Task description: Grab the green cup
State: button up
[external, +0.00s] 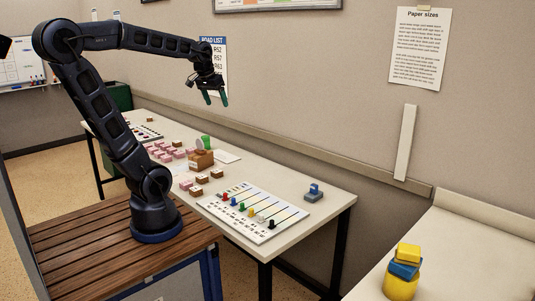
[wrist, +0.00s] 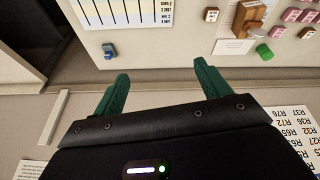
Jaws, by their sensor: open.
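The green cup (external: 206,141) stands on the desk against the wall side, just behind a brown wooden block-like object (external: 201,159). In the wrist view the green cup (wrist: 264,52) shows at the upper right, beside the brown object (wrist: 247,20) and a white sheet. My gripper (external: 216,98) is raised well above the desk, near the wall, with its green fingers pointing down. In the wrist view my gripper (wrist: 162,84) has its two fingers spread wide with nothing between them. The cup is apart from the fingers.
Several pink and brown blocks (external: 168,152) lie around the brown object. A white board with coloured sliders (external: 253,211) and a blue stamp-like item (external: 314,192) are nearer on the desk (external: 325,208). Yellow and blue items (external: 402,287) are stacked at right. The wall is close behind.

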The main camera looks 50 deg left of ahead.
jog(key=w+a+r+n+g, duration=0.1)
jog(key=w+a+n, duration=0.1)
jog(key=w+a, duration=0.5)
jog(key=w+a+r+n, duration=0.1)
jog(key=w+a+n, duration=0.1)
jog(key=w+a, duration=0.5)
jog(key=w+a+f+n+g, duration=0.1)
jog(key=w+a+f+n, duration=0.35)
jog(key=w+a, duration=0.95)
jog(key=n+g, duration=0.2)
jog(key=n, duration=0.3)
send_over(205, 139)
jog(key=w+a, duration=0.2)
jog(key=a, duration=0.1)
notch_tip(205, 139, down, 29)
jog(key=shift+m, duration=0.25)
jog(key=shift+s+d+f, duration=0.1)
jog(key=shift+d+f, duration=0.05)
jog(key=shift+f, duration=1.55)
jog(key=shift+d+f, duration=0.15)
jog(key=shift+f, duration=1.5)
jog(key=shift+s+d+f, duration=0.1)
jog(key=shift+d+f, duration=0.05)
jog(key=shift+f, duration=1.55)
jog(key=c, duration=1)
jog(key=shift+c, duration=0.2)
jog(key=shift+r, duration=0.2)
